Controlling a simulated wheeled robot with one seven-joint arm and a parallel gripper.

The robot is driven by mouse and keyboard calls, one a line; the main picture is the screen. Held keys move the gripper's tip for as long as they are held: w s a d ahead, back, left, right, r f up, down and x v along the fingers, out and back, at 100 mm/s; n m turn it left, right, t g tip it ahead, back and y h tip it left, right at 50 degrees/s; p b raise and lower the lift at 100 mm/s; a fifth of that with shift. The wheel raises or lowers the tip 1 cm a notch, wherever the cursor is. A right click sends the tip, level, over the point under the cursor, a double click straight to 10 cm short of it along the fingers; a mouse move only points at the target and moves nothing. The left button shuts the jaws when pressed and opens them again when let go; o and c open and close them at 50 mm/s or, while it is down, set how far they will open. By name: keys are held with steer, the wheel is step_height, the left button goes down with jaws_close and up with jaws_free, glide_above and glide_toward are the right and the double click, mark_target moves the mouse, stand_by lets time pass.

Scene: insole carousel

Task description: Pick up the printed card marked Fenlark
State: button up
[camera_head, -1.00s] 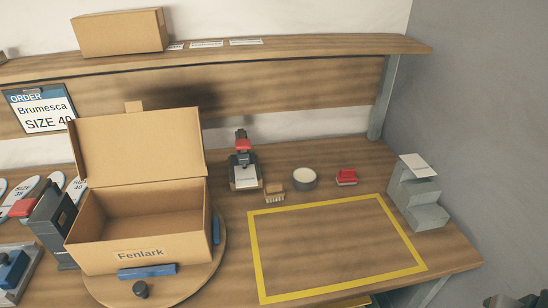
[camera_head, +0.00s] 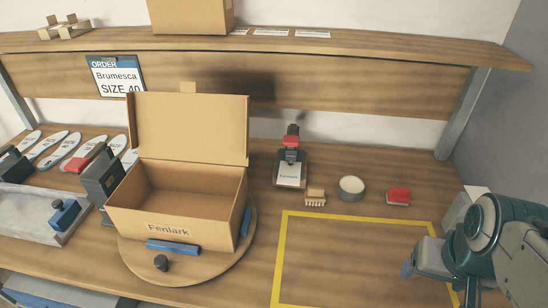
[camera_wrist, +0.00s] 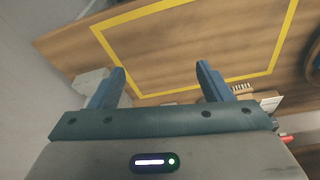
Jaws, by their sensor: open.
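The printed card (camera_head: 289,175) is small and white with "Fenlark" printed on it. It lies at the foot of a small dark stand with a red top (camera_head: 290,142), at the back of the table. My gripper (camera_wrist: 161,72) is open and empty in the wrist view, its two blue fingers apart over the yellow-outlined area. In the head view my arm is at the lower right, well to the right of the card.
An open cardboard box (camera_head: 170,213) labelled Fenlark stands on a round turntable (camera_head: 205,278) left of the card. A brush (camera_head: 315,197), a round tin (camera_head: 351,188) and a red-topped block (camera_head: 397,196) lie right of it. The yellow-outlined area (camera_head: 283,250) is clear.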

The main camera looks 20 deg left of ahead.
steer(key=w+a+r+n+p, duration=0.1)
steer(key=w+a+r+n, duration=0.4)
steer(key=w+n, duration=0.4)
steer(key=n+g+p, duration=0.3)
steer(key=n, duration=2.6)
glide_above(288, 184)
step_height(288, 184, down, 4)
step_height(288, 184, down, 8)
steer(key=shift+d+f+p, duration=0.1)
steer(key=shift+d+p, duration=0.05)
steer(key=shift+p, duration=0.15)
steer(key=shift+f+p, duration=0.85)
steer(key=shift+f, duration=1.9)
steer(key=shift+f, duration=0.25)
steer(key=c, duration=0.8)
